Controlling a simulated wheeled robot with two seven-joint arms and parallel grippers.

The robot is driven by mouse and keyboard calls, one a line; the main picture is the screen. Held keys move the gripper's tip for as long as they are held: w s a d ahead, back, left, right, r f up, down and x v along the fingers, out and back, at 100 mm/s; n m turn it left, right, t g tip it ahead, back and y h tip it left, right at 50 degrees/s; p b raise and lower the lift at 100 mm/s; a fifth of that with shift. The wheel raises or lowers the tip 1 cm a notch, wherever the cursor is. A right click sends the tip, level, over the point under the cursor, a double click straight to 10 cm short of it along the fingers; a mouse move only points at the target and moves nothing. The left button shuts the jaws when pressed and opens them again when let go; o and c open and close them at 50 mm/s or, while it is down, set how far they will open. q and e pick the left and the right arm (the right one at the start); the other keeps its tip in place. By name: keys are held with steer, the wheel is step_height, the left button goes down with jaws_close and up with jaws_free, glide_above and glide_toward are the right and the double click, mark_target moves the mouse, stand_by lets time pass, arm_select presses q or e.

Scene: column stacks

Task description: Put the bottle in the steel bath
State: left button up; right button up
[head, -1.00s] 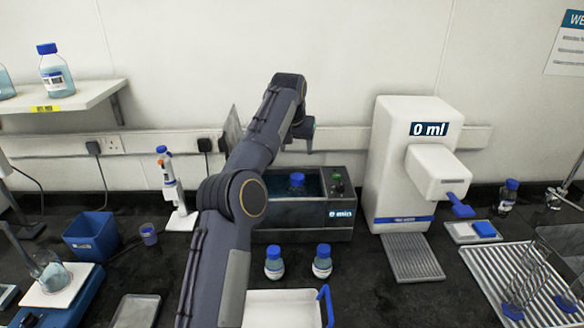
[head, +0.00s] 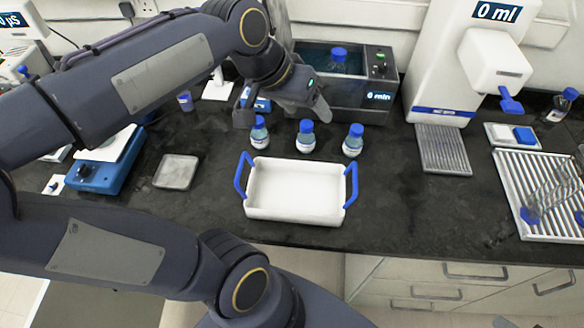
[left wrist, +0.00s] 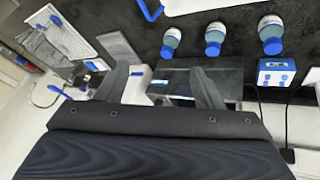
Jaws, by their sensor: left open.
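Three small blue-capped bottles stand upright in a row on the dark bench: left (head: 259,132), middle (head: 305,137) and right (head: 353,141). They also show in the left wrist view (left wrist: 214,39). The steel bath (head: 350,103), with a display and a green knob, stands behind them. A blue-capped bottle (head: 338,58) stands in its water. My left gripper (head: 284,112) is open and empty, with its fingers pointing down, just behind the bottle row and in front of the bath's left end. My right gripper is not in view.
A white tray with blue handles (head: 295,190) lies in front of the bottles. A white dispenser (head: 440,80) stands right of the bath. A small blue box with a display (head: 262,103) is behind the gripper. Bench between tray and drain rack (head: 540,195) is clear.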

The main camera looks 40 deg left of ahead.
arm_select(q)
steer(key=s+d+f+h, duration=0.1)
steer(key=s+d+f, duration=0.4)
steer(key=s+f, duration=0.4)
steer(key=shift+s+d, duration=0.35)
steer(key=shift+s, duration=0.45)
steer(key=shift+f, duration=0.2)
